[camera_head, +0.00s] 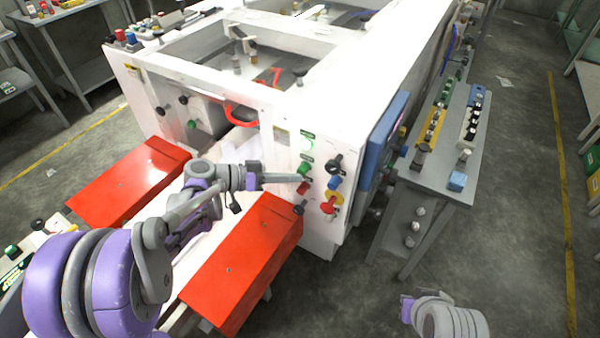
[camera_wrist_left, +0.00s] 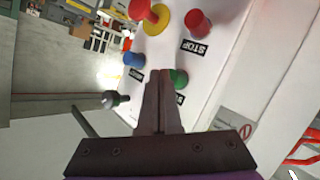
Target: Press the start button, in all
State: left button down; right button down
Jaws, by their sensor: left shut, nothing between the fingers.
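The white machine's panel (camera_head: 318,190) carries a green button (camera_head: 305,168), a red button (camera_head: 303,188), a blue button (camera_head: 334,183) and a red mushroom button on a yellow base (camera_head: 330,203). My left gripper (camera_head: 301,178) is shut and empty, its tips at the panel close to the green and red buttons. In the left wrist view, the closed fingers (camera_wrist_left: 160,75) partly cover the green button (camera_wrist_left: 180,78). The red button (camera_wrist_left: 197,23) there has a STOP label; the label by the green one is partly hidden. I cannot tell whether the tips touch anything.
A black knob (camera_head: 335,163) sits on the panel's upper right. Two red boxes (camera_head: 243,262) stand in front of the machine. A grey bench (camera_head: 450,180) with buttons stands to the right. Part of my right arm shows at lower right. The floor (camera_head: 510,220) there is clear.

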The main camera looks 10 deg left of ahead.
pick_arm(q)
jog(key=shift+w, duration=0.2)
jog(key=shift+s, duration=0.1)
dwell(0.4)
jog(key=shift+s+a, duration=0.25)
jog(key=shift+s, duration=0.5)
jog(key=s, duration=0.1)
jog(key=s+a, duration=0.1)
jog(key=s, duration=0.2)
jog(key=shift+s+a, duration=0.35)
